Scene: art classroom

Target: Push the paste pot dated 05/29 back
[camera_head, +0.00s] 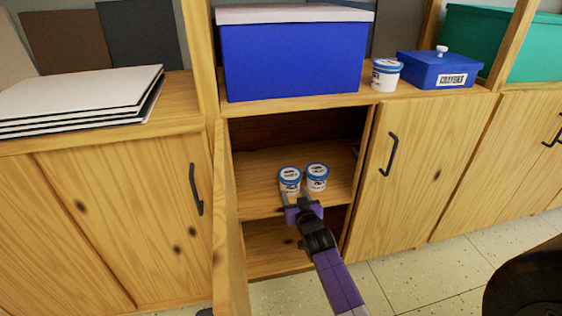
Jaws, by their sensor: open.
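Two small white paste pots with blue lids stand side by side near the front of the shelf in the open cupboard, the left pot (290,187) and the right pot (317,183). A third similar pot (385,79) stands on the counter above. Dates on the pots are too small to read. My gripper (296,196) is open at the shelf's front edge, just in front of the left pot. I cannot tell whether its fingers touch the pot. The fingers partly cover the left pot's lower front.
The cupboard shelf (258,185) is bare behind the pots. The open door (229,235) stands left of my arm. A blue box (292,60) and a crayons box (439,70) sit on the counter above. The closed door (418,170) is on the right.

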